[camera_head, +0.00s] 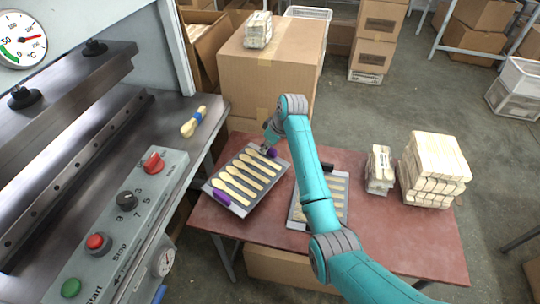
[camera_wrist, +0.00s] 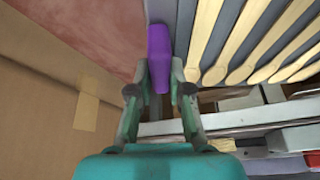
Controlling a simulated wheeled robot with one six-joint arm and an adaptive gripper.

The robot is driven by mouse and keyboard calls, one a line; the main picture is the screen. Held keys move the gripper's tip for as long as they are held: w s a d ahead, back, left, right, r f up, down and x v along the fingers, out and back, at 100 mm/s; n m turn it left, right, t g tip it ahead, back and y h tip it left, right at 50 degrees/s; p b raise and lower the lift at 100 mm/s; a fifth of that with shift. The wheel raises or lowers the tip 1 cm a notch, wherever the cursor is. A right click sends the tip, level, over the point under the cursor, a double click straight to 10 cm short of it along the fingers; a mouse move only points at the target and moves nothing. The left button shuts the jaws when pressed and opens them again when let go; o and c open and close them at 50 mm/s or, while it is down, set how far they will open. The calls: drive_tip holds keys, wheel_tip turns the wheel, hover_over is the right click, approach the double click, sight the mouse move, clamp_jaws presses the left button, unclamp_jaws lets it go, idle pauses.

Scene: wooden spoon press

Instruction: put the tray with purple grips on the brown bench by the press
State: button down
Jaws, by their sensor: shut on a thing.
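The grey tray (camera_head: 241,212) carries a row of wooden spoon shapes and has a purple grip (camera_head: 222,197) at its near left end and another at its far end. It is over the left part of the reddish-brown bench (camera_head: 400,235); I cannot tell whether it rests on the top or hangs just above. My gripper (camera_head: 268,149) is at the far end. In the wrist view, the fingers (camera_wrist: 160,78) are shut on the far purple grip (camera_wrist: 158,45), with the tray (camera_wrist: 182,28) beyond to the right.
The press (camera_head: 85,115) stands left, with a spoon bundle (camera_head: 194,122) on its table. A second tray (camera_head: 299,212) with dark grip lies partly behind my arm. Wood stacks (camera_head: 434,168) occupy the bench's right side. A cardboard box (camera_head: 270,75) stands behind the bench.

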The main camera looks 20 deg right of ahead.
sight(267, 154)
drive_tip(key=shift+f, duration=2.1)
drive_tip(key=c, duration=1.1)
unclamp_jaws()
drive_tip(key=v, duration=1.2)
